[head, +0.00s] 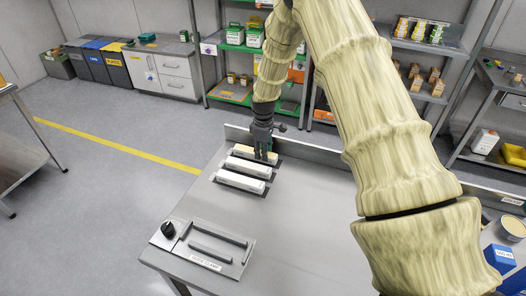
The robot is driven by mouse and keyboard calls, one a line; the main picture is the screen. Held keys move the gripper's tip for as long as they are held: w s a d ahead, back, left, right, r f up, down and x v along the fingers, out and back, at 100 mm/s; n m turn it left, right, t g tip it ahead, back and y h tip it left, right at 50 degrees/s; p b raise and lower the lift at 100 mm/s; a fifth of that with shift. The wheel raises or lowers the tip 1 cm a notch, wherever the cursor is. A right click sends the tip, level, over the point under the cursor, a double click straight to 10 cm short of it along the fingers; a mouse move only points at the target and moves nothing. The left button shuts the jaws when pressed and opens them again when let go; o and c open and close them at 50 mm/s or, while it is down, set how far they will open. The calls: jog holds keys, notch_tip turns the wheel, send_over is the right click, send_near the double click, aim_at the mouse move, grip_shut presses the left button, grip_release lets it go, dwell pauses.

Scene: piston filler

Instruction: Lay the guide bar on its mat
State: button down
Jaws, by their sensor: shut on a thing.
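My gripper (263,150) points down at the far end of a row of pale bars on the grey table. It is shut on the farthest, cream-coloured bar (244,151), which may be the guide bar. The fingers hide part of that bar, and I cannot tell whether it is resting or slightly raised. Two whiter bars, a middle one (247,167) and a nearer one (239,181), lie roughly parallel in front of it. Dark strips show along their edges, but I cannot tell whether these are mats or shadows. No mat is clearly recognisable.
A grey plate (238,259) with two dark raised bars, a label and a black knob (168,229) lies at the table's near left. A low ledge (236,132) runs along the back. A blue box (499,258) and a round tub (513,227) stand at right. The table's middle (290,225) is clear.

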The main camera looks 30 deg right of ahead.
jog(key=c, duration=1.1)
grip_release()
jog(key=shift+f, duration=0.1)
notch_tip(320, 180, up, 12)
jog(key=b, duration=0.3)
